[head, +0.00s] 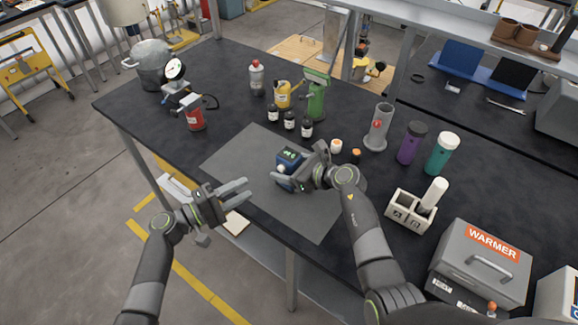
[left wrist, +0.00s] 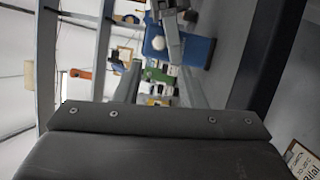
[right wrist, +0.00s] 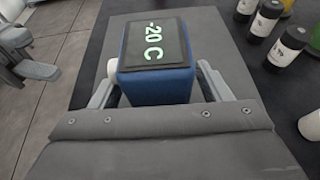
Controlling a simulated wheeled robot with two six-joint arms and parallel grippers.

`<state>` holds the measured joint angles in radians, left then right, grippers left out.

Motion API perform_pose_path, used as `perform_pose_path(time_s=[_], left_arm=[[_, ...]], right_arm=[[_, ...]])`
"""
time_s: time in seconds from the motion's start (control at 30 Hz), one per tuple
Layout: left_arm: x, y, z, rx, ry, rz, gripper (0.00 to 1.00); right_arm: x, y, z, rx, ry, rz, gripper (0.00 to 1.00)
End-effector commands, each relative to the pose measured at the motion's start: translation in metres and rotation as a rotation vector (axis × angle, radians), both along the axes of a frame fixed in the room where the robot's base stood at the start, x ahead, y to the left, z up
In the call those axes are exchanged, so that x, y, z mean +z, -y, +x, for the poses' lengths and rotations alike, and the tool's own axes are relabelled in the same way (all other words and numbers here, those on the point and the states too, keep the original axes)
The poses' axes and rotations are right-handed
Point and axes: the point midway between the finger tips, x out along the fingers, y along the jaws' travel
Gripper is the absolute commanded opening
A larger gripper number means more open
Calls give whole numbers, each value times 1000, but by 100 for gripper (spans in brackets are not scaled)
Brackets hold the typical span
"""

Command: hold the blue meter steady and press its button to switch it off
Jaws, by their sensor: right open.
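The blue meter (head: 289,158) stands on the grey mat (head: 240,158). Its screen reads -20 C in the right wrist view (right wrist: 155,45). Its white round button (right wrist: 112,68) is on the side towards my left gripper; the button also shows in the left wrist view (left wrist: 158,43), on the meter's blue side (left wrist: 198,50). My right gripper (head: 288,178) is open, with its fingers on either side of the meter; I cannot tell whether they touch it. My left gripper (head: 243,188) is open and empty, to the left of the meter and apart from it.
Several dark bottles (head: 289,120), a yellow device (head: 283,94) and a green device (head: 316,95) stand behind the meter. An orange-topped white jar (head: 336,146) is close to my right gripper. A grey warmer box (head: 480,265) is at right. The mat's left part is clear.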

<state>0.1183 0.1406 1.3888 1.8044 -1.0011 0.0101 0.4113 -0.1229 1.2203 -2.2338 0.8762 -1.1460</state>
Motion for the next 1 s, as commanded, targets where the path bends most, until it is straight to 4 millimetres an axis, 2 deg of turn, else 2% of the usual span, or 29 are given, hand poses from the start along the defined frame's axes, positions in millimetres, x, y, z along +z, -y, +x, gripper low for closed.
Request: perform_pose_path(time_s=[0.27, 0.6, 0.7, 0.9, 1.0], left_arm=[[0, 0, 0, 0, 0, 0, 36], [0, 0, 0, 0, 0, 0, 36], [0, 0, 0, 0, 0, 0, 36], [0, 0, 0, 0, 0, 0, 36], [0, 0, 0, 1, -5, -2, 23]], right_arm=[[0, -1, 0, 0, -1, 1, 70], [0, -1, 0, 1, 0, 2, 25], [0, -1, 0, 1, 0, 2, 15], [0, -1, 0, 1, 0, 2, 15], [0, 0, 0, 1, 0, 2, 15]])
